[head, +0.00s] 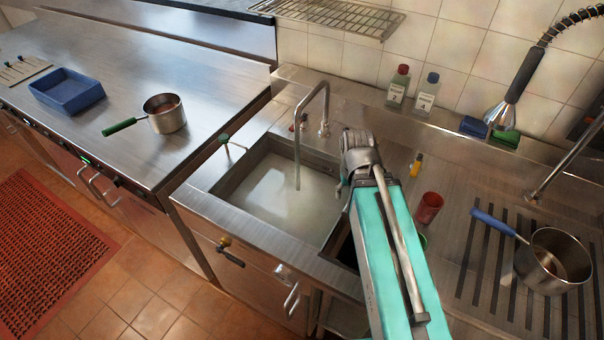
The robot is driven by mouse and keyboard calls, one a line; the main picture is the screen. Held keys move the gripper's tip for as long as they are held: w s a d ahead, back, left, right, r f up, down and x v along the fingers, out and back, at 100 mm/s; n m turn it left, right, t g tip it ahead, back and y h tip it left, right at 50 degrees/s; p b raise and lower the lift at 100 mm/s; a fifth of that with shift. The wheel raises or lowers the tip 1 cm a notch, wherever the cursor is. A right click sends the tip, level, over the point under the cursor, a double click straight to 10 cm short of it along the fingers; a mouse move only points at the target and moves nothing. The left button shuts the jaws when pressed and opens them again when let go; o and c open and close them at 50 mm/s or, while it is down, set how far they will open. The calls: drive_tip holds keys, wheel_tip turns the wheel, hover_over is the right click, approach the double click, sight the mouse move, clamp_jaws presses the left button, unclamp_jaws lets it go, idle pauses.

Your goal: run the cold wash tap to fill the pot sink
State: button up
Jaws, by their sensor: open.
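The pot sink (232,184) is a steel basin left of my arm, with pale, cloudy liquid (275,190) in it. A gooseneck spout (325,95) arches over it. A thin vertical line (297,165) drops from the spout's mouth to the liquid and looks like running water. A small red-marked tap (303,120) stands left of the spout's base. No cold tap can be made out; my gripper and arm cover the area right of the spout. My gripper (358,140) is open behind the basin's right rear corner, seen from behind, and its fingertips are hard to see.
A green-knobbed lever (226,140) stands at the sink's left. A red cup (429,207) and small yellow bottle (416,165) stand right of my arm. A blue-handled pot (550,262) sits on the drainer. Two bottles (398,87) and a spray hose (515,85) are behind.

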drive_tip(key=w+d+r+n+p, duration=0.1)
drive_tip(key=w+d+r+p, duration=0.1)
drive_tip(key=w, duration=0.5)
drive_tip(key=w+d+r+n+p, duration=0.2)
drive_tip(key=w+r+p, duration=0.1)
drive_tip(key=w, duration=0.5)
drive_tip(key=w+d+r+n+p, duration=0.1)
drive_tip(key=w+d+r+p, duration=0.1)
drive_tip(key=w, duration=0.5)
drive_tip(key=shift+w+d+r+n, duration=0.25)
drive_tip(key=shift+w+d+n, duration=0.1)
drive_tip(key=shift+d, duration=0.25)
drive_tip(key=shift+f, duration=0.15)
drive_tip(key=shift+f+b, duration=3.6)
clamp_jaws()
